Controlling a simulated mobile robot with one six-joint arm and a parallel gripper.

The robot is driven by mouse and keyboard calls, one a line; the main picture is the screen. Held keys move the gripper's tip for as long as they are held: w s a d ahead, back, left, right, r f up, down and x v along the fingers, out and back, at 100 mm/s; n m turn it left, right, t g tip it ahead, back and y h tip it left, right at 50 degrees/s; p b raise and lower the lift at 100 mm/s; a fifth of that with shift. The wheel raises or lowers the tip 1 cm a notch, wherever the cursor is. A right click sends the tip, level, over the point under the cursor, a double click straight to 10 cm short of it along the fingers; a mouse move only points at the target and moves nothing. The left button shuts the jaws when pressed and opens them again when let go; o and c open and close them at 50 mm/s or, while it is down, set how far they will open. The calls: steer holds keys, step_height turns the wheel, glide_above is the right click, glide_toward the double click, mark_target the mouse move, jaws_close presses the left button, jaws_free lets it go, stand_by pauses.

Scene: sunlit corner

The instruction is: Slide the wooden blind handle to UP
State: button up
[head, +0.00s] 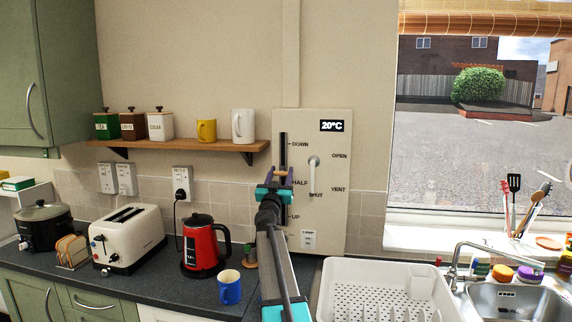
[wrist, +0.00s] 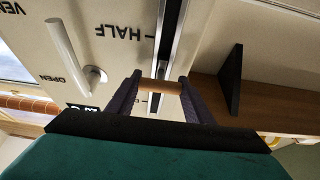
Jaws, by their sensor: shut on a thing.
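A pale wall panel (head: 330,225) has a dark vertical slot (head: 283,150) with DOWN at its top, HALF in the middle and UP near the bottom. The wooden handle (head: 281,172) sits in this slot a little above the HALF mark. My gripper (head: 280,175) is shut on it from the front. In the wrist view, which is upside down, the wooden handle (wrist: 160,86) lies crosswise between the two dark fingers of my gripper (wrist: 160,90), at the slot between HALF and partly hidden lettering. The bamboo blind (head: 485,24) hangs bunched at the window's top.
A white lever (head: 314,165) with OPEN, VENT and SHUT marks stands out just right of the slot. A wooden shelf (head: 185,145) with mugs and canisters ends close to the panel's left side. A blue mug (head: 230,287), red kettle (head: 203,243) and white dish rack (head: 385,275) stand below.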

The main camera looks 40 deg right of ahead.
step_height(320, 180, down, 20)
steer(key=b, duration=0.8)
steer(key=shift+f, duration=0.15)
steer(key=o, duration=1.5)
steer(key=shift+w, duration=0.1)
steer(key=shift+r, duration=0.2)
